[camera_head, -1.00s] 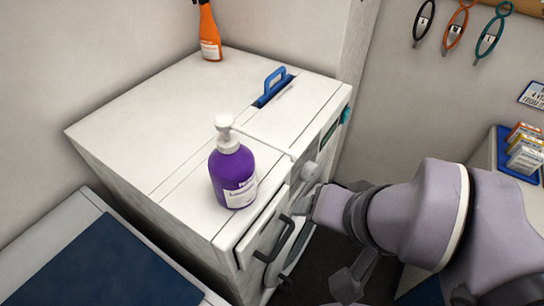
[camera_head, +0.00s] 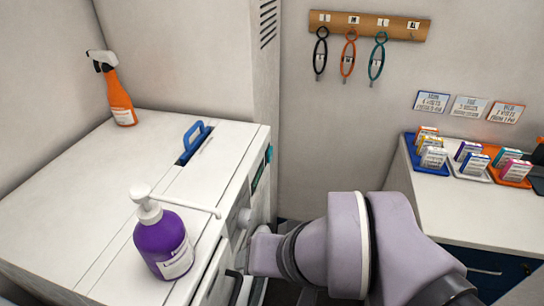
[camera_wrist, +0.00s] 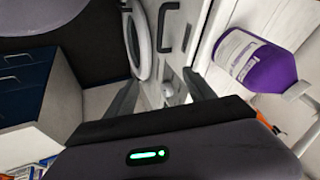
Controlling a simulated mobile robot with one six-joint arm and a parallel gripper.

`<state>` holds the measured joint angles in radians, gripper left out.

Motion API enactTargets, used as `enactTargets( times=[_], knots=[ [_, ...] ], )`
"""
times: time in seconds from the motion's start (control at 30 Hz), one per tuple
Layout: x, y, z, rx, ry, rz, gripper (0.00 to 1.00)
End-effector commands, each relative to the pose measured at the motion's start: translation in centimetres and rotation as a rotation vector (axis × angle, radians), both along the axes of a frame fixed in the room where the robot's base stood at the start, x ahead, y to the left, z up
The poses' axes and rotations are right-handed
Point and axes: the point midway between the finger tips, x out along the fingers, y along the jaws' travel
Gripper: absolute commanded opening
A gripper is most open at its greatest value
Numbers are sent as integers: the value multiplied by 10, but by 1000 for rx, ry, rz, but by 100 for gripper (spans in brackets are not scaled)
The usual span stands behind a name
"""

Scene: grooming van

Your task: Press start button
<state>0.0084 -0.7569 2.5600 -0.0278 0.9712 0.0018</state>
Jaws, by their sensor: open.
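The white washing machine (camera_head: 225,140) stands at the left in the head view. Its front panel faces right and carries a pale round knob (camera_head: 243,216), a dark display strip (camera_head: 257,178) and a small teal part (camera_head: 268,153) near the far end. I cannot read which part is the start button. My gripper (camera_wrist: 160,80) is open and empty in front of the machine's front; its fingers show in the wrist view, with the round door (camera_wrist: 137,38) beyond them. In the head view my arm hides most of the gripper and lower front, so contact cannot be told.
A purple pump bottle (camera_head: 163,247) stands on the machine's near top, its spout toward the panel. An orange spray bottle (camera_head: 120,98) stands at the back. A blue handle (camera_head: 194,140) sticks up from the top. A counter (camera_head: 455,205) with small boxes is at the right.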

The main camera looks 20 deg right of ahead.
Motion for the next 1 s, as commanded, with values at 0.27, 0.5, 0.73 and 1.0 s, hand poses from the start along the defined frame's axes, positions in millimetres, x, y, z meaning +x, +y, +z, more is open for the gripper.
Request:
enactTargets(
  times=[0.27, 0.5, 0.73, 1.0],
  knots=[
    [0, 0, 0, 0, 0, 0, 6],
    [0, 0, 0, 0, 0, 0, 0],
    [0, 0, 0, 0, 0, 0, 0],
    [0, 0, 0, 0, 0, 0, 0]
  ],
)
